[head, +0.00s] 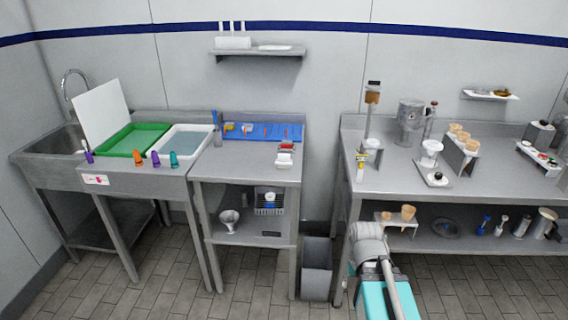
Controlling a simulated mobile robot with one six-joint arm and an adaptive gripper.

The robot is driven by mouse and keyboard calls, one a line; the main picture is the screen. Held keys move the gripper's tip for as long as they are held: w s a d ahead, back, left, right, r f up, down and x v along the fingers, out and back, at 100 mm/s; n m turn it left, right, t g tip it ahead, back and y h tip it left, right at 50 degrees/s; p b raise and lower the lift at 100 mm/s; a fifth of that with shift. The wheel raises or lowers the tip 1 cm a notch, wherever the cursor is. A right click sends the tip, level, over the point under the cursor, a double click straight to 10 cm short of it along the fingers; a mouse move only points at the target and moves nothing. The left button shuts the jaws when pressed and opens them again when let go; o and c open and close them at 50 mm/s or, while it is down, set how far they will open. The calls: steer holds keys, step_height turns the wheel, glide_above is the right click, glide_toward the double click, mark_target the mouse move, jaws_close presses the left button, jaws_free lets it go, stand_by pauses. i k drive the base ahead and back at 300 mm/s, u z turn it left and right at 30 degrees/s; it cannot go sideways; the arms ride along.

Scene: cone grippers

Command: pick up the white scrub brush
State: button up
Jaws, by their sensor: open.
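A small white block-shaped item (284,158), which looks like the white scrub brush, lies near the right edge of the middle steel table (240,168). A red and white item lies just behind it, close to it. They are too small for me to tell bristles or whether they touch. My grey arm link shows low at the right of centre, in front of the right counter. I cannot make out my gripper's fingers in this view.
A blue tray (255,139) with small items lies behind the brush. A sink unit with green (138,128) and white trays is at left. The right counter (400,180) holds cone stands and machines. A grey bin (316,281) stands between the tables.

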mark_target(283, 161)
steer(key=u, duration=0.05)
steer(key=i, duration=1)
steer(key=z, duration=0.05)
